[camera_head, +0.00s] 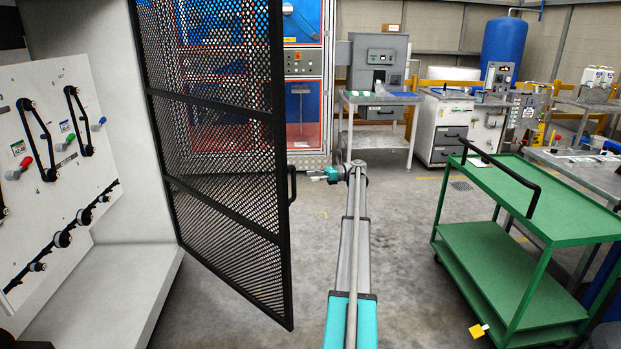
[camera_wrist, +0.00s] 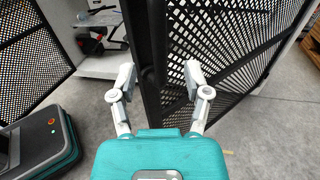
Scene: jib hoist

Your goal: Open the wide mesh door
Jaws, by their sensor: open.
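The wide mesh door (camera_head: 222,150) is a tall black perforated panel in a black frame. It stands swung out at an angle from the white cabinet at left, whose inside shows. Its dark handle (camera_head: 292,185) is on the free right edge. My gripper (camera_head: 318,175) is just right of the handle in the head view. In the wrist view my gripper (camera_wrist: 158,76) is open, its fingers spread on either side of the door's free edge and dark handle (camera_wrist: 152,78). I cannot tell whether they touch. Mesh of the door (camera_wrist: 235,45) fills the right there.
The cabinet's control panel (camera_head: 60,160) carries levers and knobs. A green trolley (camera_head: 555,195) stands at right. A metal table (camera_head: 345,98) and machines stand behind. The grey floor (camera_head: 410,260) between door and trolley is clear. Another mesh panel (camera_wrist: 35,60) shows left in the wrist view.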

